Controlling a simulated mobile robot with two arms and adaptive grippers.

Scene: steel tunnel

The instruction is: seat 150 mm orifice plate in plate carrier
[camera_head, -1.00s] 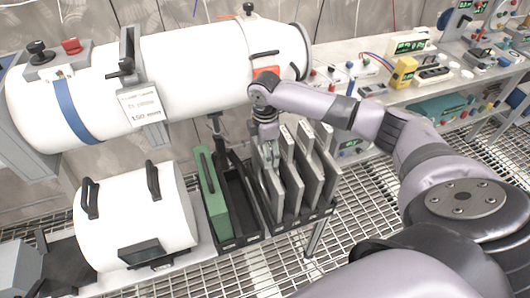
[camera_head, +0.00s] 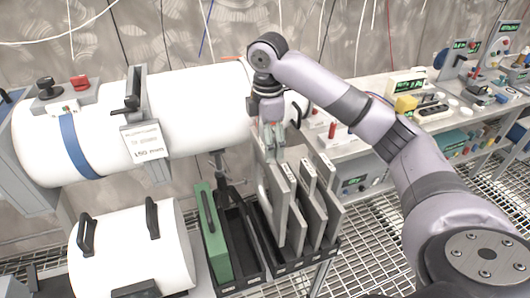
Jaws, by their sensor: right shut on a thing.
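Several grey plates stand upright in a black rack (camera_head: 285,268). My right gripper (camera_head: 271,150) is shut on the leftmost grey plate (camera_head: 273,200) by its top. That plate stands higher than its neighbours, with its lower part still between the rack walls. The other grey plates (camera_head: 314,212) stand to its right. A white pipe (camera_head: 190,100) with a label (camera_head: 145,143) reading 150 mm runs behind. I cannot pick out a plate carrier for certain. My left gripper is not in view.
A green plate (camera_head: 214,235) stands in a black rack left of the grey plates, beside an empty slot. A white cylinder with black handles (camera_head: 130,250) lies at the lower left. A bench with instruments (camera_head: 405,105) is at the right.

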